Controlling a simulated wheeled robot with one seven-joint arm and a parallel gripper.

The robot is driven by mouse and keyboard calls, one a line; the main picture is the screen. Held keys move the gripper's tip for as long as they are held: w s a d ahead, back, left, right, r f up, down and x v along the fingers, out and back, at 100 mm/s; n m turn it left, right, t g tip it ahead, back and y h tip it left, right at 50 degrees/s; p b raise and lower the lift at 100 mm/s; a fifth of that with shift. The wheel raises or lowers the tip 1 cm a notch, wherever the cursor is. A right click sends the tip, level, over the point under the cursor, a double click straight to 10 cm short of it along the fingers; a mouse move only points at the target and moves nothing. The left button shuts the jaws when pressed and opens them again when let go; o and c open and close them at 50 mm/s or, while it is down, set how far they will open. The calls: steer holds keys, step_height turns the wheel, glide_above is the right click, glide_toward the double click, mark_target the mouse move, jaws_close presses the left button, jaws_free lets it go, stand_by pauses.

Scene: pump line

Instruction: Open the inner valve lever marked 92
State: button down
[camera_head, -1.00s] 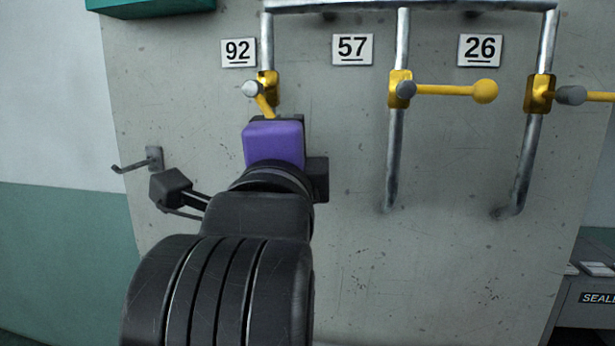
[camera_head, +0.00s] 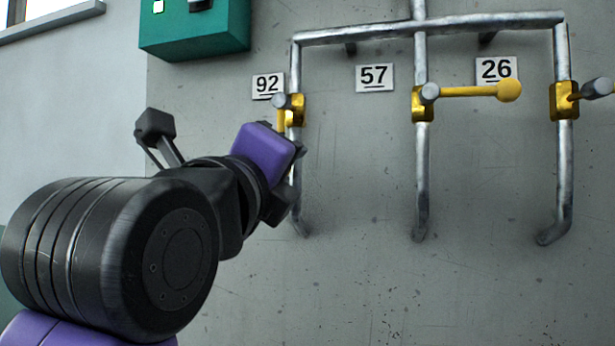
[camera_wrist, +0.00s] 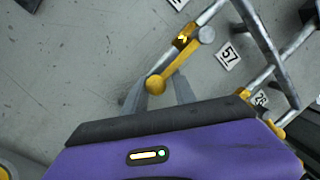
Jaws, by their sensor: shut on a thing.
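The plate marked 92 (camera_head: 268,85) is on the grey panel, left of a yellow valve body (camera_head: 297,110) on the left pipe. The valve's yellow lever (camera_head: 282,120) hangs downward, its lower end hidden behind the purple wrist in the head view. In the wrist view the lever (camera_wrist: 172,68) runs roughly parallel to its pipe and ends in a yellow ball (camera_wrist: 155,85). My gripper (camera_wrist: 158,88) has its grey fingers on either side of that ball, shut on it.
The lever marked 57 (camera_head: 465,91) sticks out to the right with a yellow ball. The valve marked 26 (camera_head: 565,100) is farther right, its lever cut by the frame edge. A green box (camera_head: 190,35) is at upper left. Pipes run close to the right of my gripper.

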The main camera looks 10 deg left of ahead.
steer(key=shift+s+a+r, duration=0.2)
steer(key=shift+a+r, duration=0.25)
steer(key=shift+r, duration=0.05)
steer(key=c, duration=0.9)
jaws_free()
steer(key=shift+c, duration=0.2)
steer(key=shift+f, duration=0.15)
steer(key=shift+w+d+f, duration=0.1)
steer(key=s+f, duration=0.1)
steer(key=s, duration=0.6)
steer(key=shift+s+f, duration=0.25)
steer(key=shift+s, duration=0.1)
